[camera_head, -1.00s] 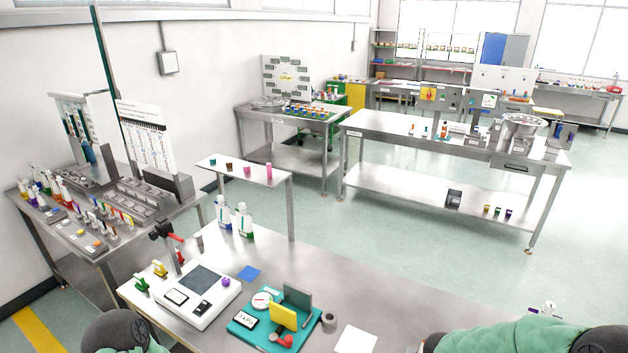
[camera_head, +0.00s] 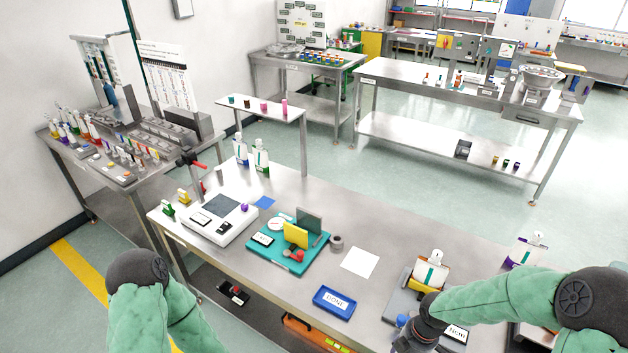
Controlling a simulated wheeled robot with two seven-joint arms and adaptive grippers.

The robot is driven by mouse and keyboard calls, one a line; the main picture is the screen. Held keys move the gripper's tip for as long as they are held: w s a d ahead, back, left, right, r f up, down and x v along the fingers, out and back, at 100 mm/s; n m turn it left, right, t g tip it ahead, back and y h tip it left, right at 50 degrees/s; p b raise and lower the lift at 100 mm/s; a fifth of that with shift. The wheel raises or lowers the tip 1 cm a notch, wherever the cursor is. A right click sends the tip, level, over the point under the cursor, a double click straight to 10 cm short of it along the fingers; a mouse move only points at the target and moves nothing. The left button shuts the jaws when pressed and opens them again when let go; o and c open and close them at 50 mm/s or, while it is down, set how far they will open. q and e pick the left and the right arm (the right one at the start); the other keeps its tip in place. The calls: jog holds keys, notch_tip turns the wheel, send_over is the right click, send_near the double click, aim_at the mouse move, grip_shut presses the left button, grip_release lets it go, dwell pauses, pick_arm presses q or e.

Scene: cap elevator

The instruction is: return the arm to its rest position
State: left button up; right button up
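My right arm (camera_head: 510,300) comes in from the right in a green sleeve and reaches over the front right of the near table. Its dark wrist end (camera_head: 418,328) is low over a grey station at the bottom edge. The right gripper's fingers are cut off or hidden there, so I cannot tell their state. My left arm (camera_head: 150,300) is bent at the lower left, off the table's front. Its gripper is outside the picture. A white bottle (camera_head: 431,268) stands on the grey station behind the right wrist. A blue cap-like part (camera_head: 402,320) is beside the wrist.
The near table (camera_head: 350,215) holds a blue DONE tray (camera_head: 338,303), a white sheet (camera_head: 360,262), a teal tray (camera_head: 270,255) and a white device (camera_head: 240,228). A purple-marked bottle (camera_head: 522,250) stands at the right. Two bottles stand at the back left. Open floor lies beyond.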

jog(key=s+a+f+m+y+b, duration=0.1)
jog(key=s+a+f+m+b, duration=0.2)
jog(key=f+m, duration=0.3)
jog(key=s+a+f+m+y+b, duration=0.1)
jog(key=s+a+f+m+b, duration=0.1)
jog(key=a+f+m, duration=0.4)
jog(key=s+a+f+m+b, duration=0.3)
jog(key=s+a+f+m, duration=0.2)
jog(key=f, duration=0.6)
jog(key=shift+a+f+m+t+y+b, duration=0.15)
jog(key=shift+m+t+y+b, duration=0.2)
jog(key=shift+m, duration=0.85)
